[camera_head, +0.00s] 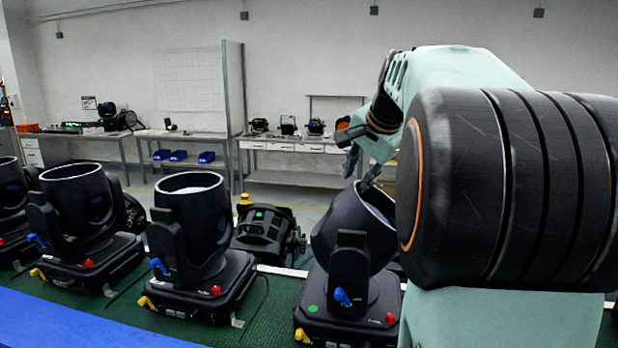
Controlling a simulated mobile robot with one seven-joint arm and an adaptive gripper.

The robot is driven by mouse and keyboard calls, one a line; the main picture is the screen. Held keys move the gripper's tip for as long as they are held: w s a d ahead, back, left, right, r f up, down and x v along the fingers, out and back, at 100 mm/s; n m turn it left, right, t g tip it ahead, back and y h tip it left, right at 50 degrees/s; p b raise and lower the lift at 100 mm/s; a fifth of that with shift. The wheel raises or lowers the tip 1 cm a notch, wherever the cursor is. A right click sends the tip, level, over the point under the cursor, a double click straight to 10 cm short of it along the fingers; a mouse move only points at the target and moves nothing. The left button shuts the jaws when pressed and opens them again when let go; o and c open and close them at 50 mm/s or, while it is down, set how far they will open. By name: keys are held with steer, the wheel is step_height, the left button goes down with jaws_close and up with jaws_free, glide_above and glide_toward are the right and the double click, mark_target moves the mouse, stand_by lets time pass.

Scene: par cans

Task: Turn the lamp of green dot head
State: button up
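The head with the green dot (312,309) on its base stands on the green mat at the centre right. Its black lamp barrel (338,236) is tilted over in the yoke (348,270), with its open pale end facing up and to the right. My gripper (360,170) is at the upper edge of the barrel's rim, fingers pointing down. I cannot tell whether the fingers touch the rim or are closed on it. My arm hides the barrel's right side and part of the base.
Two similar heads with upright barrels (192,215) (78,200) stand to the left, another at the left edge. A dark unit (268,238) with a yellow part lies behind. A blue edge (70,325) runs along the front left. Workbenches stand at the back wall.

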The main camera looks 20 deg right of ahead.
steer(key=shift+w+f, duration=0.4)
steer(key=shift+f, duration=0.1)
jaws_close()
